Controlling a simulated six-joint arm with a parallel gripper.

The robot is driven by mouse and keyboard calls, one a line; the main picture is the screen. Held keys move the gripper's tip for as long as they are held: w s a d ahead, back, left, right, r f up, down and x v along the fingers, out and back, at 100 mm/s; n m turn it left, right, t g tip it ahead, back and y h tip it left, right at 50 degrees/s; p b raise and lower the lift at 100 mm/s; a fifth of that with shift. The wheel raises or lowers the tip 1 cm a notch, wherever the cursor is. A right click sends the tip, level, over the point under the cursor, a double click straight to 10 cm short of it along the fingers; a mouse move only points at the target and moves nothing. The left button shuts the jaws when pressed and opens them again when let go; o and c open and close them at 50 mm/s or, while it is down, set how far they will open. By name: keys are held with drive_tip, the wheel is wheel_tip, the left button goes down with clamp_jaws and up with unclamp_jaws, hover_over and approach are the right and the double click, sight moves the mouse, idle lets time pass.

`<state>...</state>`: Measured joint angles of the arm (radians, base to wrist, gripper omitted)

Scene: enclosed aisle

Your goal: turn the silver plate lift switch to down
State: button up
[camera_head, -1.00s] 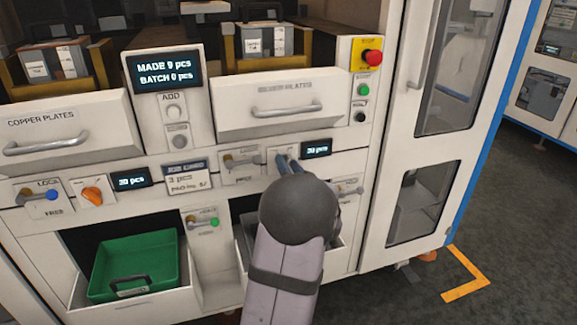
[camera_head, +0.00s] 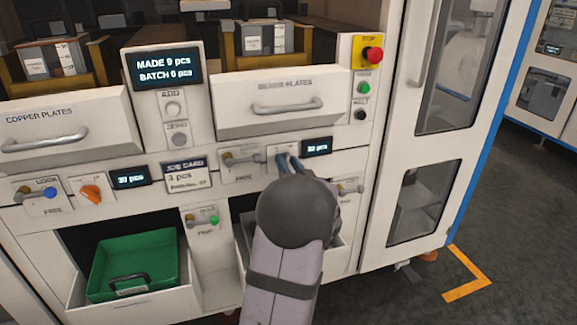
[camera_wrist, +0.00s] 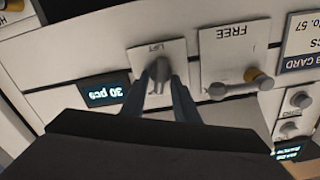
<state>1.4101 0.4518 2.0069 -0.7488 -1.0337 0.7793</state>
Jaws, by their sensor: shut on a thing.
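The silver plate lift switch (camera_wrist: 159,70) is a grey knob on a small white plate marked LIFT, seen upside down in the wrist view. My gripper (camera_wrist: 160,84) has its two blue-grey fingers closed on either side of the knob. In the head view my gripper (camera_head: 288,163) reaches the panel under the silver plates drawer (camera_head: 290,102). The fingers and wrist cover most of the switch there, so its setting cannot be read.
A lock lever marked FREE (camera_wrist: 237,85) sits close beside the switch, and a display reading 30 pcs (camera_head: 317,147) is on its other side. The red stop button (camera_head: 373,55) is at upper right. A green tray (camera_head: 133,262) sits in the lower left opening.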

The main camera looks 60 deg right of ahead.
drive_tip(key=shift+w+a+f+n+b, duration=0.15)
drive_tip(key=shift+n+b, duration=1.35)
drive_tip(key=shift+n, duration=0.95)
drive_tip(key=shift+w+a+r+n+b, duration=0.1)
drive_tip(key=shift+n+b, duration=1.4)
drive_tip(key=shift+n, duration=0.95)
drive_tip(key=o, duration=0.7)
drive_tip(key=v, duration=0.7)
drive_tip(key=shift+s+a+p, duration=0.15)
drive_tip(key=shift+p, duration=0.15)
